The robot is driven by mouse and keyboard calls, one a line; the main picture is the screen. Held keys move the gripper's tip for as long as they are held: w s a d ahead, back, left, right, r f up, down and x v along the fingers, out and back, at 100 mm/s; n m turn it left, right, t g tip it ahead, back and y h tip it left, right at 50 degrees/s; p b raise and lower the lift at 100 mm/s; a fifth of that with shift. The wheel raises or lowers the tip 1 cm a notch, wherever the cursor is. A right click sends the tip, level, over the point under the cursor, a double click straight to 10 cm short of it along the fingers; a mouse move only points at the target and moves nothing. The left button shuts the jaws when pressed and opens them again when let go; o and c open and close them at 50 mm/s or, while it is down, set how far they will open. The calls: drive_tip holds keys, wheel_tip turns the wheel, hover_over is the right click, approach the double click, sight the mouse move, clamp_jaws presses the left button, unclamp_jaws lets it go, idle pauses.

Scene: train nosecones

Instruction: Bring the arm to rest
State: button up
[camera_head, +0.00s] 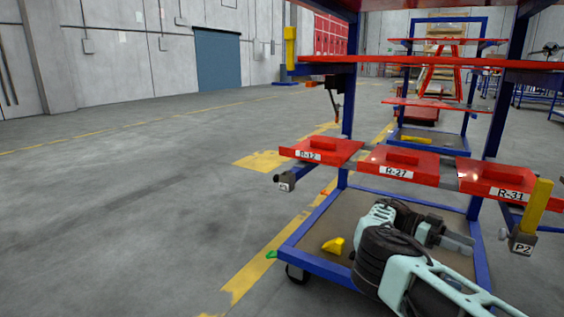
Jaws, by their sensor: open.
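My arm, mint green with black joints, reaches in from the lower right and is folded in front of the blue cart's lower deck. My gripper (458,243) is at the arm's grey end, pointing right, below the red trays. It is open, and I see nothing held in it. Its fingertips are small and partly unclear. I cannot tell whether the arm touches the cart.
A blue cart (313,264) carries red trays labelled R-12 (320,150), R-27 (399,163) and R-31 (497,180). A yellow piece (334,245) lies on its lower deck. A grey P2 block (522,241) hangs at right. The floor (130,210) at left is clear.

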drive_tip(key=s+a+r+n+t+y+p, duration=0.1)
drive_tip(key=s+a+n+t+y, duration=0.2)
drive_tip(key=s+a+n+y, duration=0.45)
drive_tip(key=s+a+r+n+t+y, duration=0.2)
drive_tip(key=s+a+n+t+y, duration=0.2)
drive_tip(key=s+a+n, duration=0.6)
drive_tip(key=s+a+r+n+t+y+p, duration=0.15)
drive_tip(key=s+a+r+n, duration=0.25)
drive_tip(key=s+a+n, duration=0.4)
drive_tip(key=s+a+r+n+t+y+p, duration=0.1)
drive_tip(key=s+a+r+n+t, duration=0.2)
drive_tip(key=s+a+r+n, duration=0.35)
wheel_tip(320, 180, up, 35)
drive_tip(key=s+d+p, duration=0.1)
drive_tip(key=s+p, duration=0.1)
drive_tip(key=p, duration=3.4)
drive_tip(key=shift+s, duration=0.15)
